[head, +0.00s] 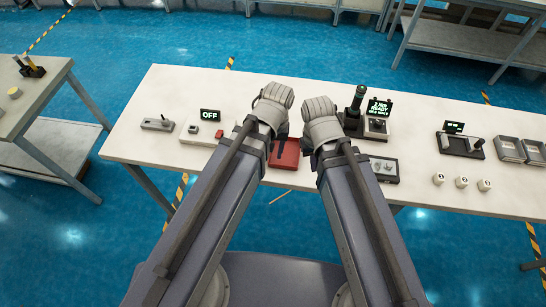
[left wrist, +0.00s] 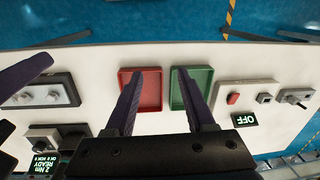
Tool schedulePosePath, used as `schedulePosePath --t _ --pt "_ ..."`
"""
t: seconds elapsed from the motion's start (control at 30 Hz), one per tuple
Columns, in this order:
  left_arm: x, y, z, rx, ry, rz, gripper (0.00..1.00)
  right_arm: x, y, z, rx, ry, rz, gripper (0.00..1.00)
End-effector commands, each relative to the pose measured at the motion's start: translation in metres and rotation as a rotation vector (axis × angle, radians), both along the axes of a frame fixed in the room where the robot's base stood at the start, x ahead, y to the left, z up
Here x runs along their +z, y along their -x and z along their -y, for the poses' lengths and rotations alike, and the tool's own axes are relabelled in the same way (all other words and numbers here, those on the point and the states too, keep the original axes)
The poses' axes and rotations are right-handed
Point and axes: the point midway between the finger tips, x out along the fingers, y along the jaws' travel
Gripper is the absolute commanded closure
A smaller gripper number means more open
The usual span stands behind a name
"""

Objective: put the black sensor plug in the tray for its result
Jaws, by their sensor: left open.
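My left gripper (left wrist: 160,76) is open and empty, its fingers apart over the red tray (left wrist: 149,90) and green tray (left wrist: 193,88). In the head view the red tray (head: 285,154) shows between my arms; the green tray is hidden there. A grey block with a small black piece (head: 158,123) lies at the left, also in the left wrist view (left wrist: 295,97); I cannot tell whether this is the black sensor plug. The tester box (head: 201,134) beside it has a red button and an OFF display (head: 210,115). My right gripper (left wrist: 18,98) shows two separated fingers at the left wrist view's edge, nothing visible between them.
Right of my arms stand a black tool with a green top (head: 358,96), a READY display (head: 379,107) and a grey fixture (head: 384,169). Further right are a black device (head: 461,145), small white pieces (head: 461,182) and metal trays (head: 510,149). A side table (head: 42,88) stands left.

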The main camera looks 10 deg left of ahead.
Motion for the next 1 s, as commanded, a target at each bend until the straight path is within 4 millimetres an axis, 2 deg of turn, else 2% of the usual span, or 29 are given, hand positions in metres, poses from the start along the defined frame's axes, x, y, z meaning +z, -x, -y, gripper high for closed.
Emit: schedulePosePath --t 0.03,0.1,0.3,0.6,0.87,1.0 --pt "0.0 0.012 0.004 -0.104 -0.004 -0.009 0.45 0.0 0.0 0.0 0.0 0.0 0.0 1.0" --pt "0.0 0.021 0.009 -0.222 -0.009 -0.021 0.45 0.0 0.0 0.0 0.0 0.0 0.0 1.0" --pt "0.001 0.031 0.014 -0.381 -0.015 -0.037 0.45 0.0 0.0 0.0 0.0 0.0 0.0 1.0" --pt "-0.001 0.03 0.014 -0.389 -0.014 -0.037 0.45 -0.001 0.0 0.0 0.0 0.0 0.0 1.0" --pt "-0.036 0.03 0.014 -0.386 -0.014 -0.037 0.45 -0.036 0.0 0.0 -0.001 0.0 0.0 1.0" --pt "-0.039 0.03 0.014 -0.386 -0.014 -0.037 0.45 -0.039 0.0 0.0 -0.001 0.0 0.0 1.0"
